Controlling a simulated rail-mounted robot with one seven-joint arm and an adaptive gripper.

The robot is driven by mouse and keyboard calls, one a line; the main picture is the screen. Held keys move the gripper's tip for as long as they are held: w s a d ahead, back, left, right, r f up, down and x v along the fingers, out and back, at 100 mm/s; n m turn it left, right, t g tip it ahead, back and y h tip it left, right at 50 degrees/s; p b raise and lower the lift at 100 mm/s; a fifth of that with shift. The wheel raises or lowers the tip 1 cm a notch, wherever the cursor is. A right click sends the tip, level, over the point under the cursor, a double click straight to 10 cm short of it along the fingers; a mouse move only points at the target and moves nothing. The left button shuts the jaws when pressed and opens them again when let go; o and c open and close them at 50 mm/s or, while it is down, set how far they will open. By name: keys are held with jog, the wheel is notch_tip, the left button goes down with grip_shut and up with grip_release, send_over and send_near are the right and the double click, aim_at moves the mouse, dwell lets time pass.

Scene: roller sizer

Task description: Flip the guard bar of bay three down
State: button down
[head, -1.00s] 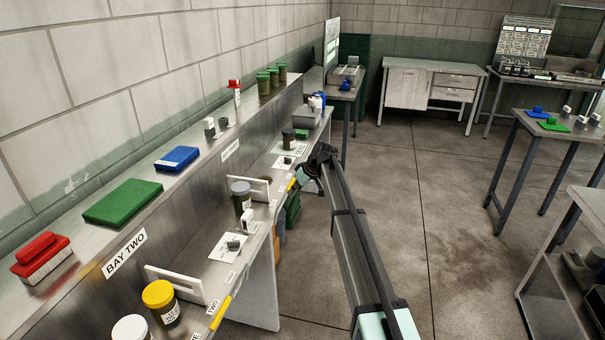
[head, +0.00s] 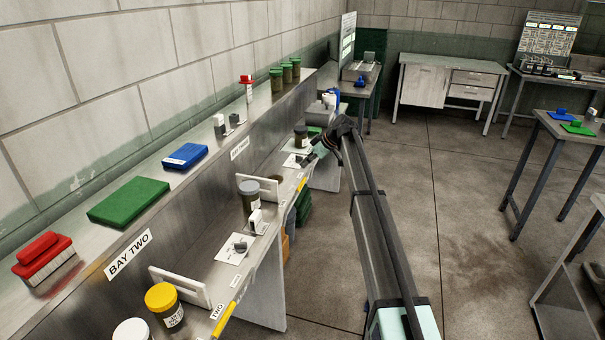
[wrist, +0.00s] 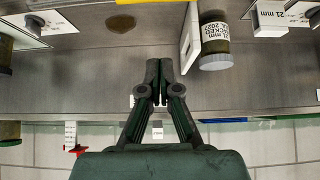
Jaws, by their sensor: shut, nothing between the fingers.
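A yellow bar (head: 303,184), which looks like the guard bar of bay three, lies along the bench's front edge beyond the middle of the head view. Its exact tilt is too small to tell. The bay three label (head: 240,148) is on the upright panel behind. My gripper (head: 317,152) is above the bench by this bay, just behind the bar. In the wrist view my gripper (wrist: 160,76) is shut and empty, its fingertips over bare metal.
A grey-lidded jar (head: 249,193) and a white divider (head: 259,186) stand nearer on the bench; a dark-lidded jar (head: 300,137) stands close to my gripper. The wrist view shows a labelled jar (wrist: 214,42) to the right of my fingers.

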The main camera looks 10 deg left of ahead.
jog(key=p+x, duration=0.3)
jog(key=x, duration=0.7)
jog(key=shift+s+d+f+p, duration=0.2)
jog(key=shift+d+p, duration=0.1)
jog(key=shift+d, duration=0.35)
jog(key=shift+s+d+f+p, duration=0.1)
jog(key=shift+d+f+p, duration=0.15)
jog(key=shift+d, duration=0.45)
jog(key=shift+s+d+f+p, duration=0.15)
jog(key=shift+d+p, duration=0.2)
jog(key=shift+d, duration=0.3)
jog(key=shift+s+a+f+b, duration=0.1)
jog(key=shift+a+f+b, duration=0.1)
jog(key=shift+b, duration=0.4)
